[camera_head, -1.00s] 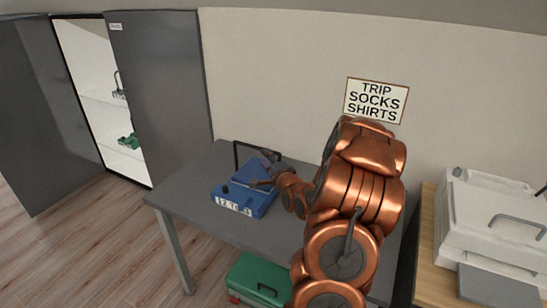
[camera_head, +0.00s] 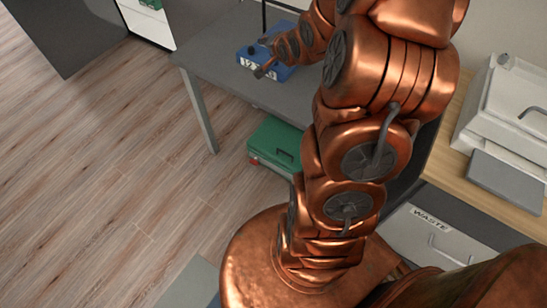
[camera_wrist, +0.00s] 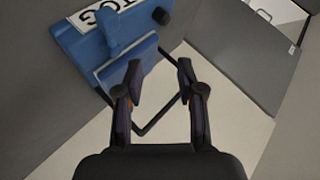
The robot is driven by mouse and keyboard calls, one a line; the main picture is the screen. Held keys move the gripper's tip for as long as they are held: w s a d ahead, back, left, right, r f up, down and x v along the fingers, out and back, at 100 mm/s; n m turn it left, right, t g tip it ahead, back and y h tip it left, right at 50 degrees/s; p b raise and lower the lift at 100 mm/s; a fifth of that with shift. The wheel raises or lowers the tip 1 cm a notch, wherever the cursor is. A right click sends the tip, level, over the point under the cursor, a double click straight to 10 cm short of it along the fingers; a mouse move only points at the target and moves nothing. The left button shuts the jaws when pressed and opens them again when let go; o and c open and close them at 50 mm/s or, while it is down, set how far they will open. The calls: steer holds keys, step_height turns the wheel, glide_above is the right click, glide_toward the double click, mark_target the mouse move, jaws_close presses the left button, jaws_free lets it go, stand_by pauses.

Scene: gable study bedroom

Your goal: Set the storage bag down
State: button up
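The blue storage bag (camera_head: 246,57) rests on the grey table, partly covered by my arm in the head view. It has a white label on its front and a black handle loop standing up at the back. In the wrist view the blue bag (camera_wrist: 88,45) fills the upper left. My gripper (camera_wrist: 160,73) is open, its two fingers apart with nothing visibly clamped between them. The black handle runs close by the fingers; I cannot tell whether they touch it. In the head view my gripper is over the bag, its fingertips hard to make out.
The grey table (camera_head: 215,62) has bare room left of the bag. A green case (camera_head: 272,142) stands on the floor below the table. A wooden-topped unit with a white appliance (camera_head: 510,115) and a drawer labelled WASTE (camera_head: 430,224) stands at the right.

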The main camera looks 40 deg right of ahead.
steer(key=s+a+r+n+g+y, duration=0.1)
steer(key=s+a+n+g, duration=0.3)
steer(key=s+a, duration=0.4)
steer(key=s+a+r+n+g, duration=0.3)
steer(key=s+a, duration=0.6)
steer(key=s, duration=0.6)
steer(key=s+a+r+n+g+y, duration=0.1)
steer(key=s+a+n+g, duration=0.4)
steer(key=s, duration=0.7)
steer(key=a+r+n, duration=0.1)
steer(key=a+n, duration=0.1)
steer(key=a, duration=0.1)
steer(key=shift+s+a+g+y, duration=0.3)
steer(key=shift+s+a+g, duration=0.05)
steer(key=shift+g, duration=0.05)
steer(key=shift+r, duration=0.1)
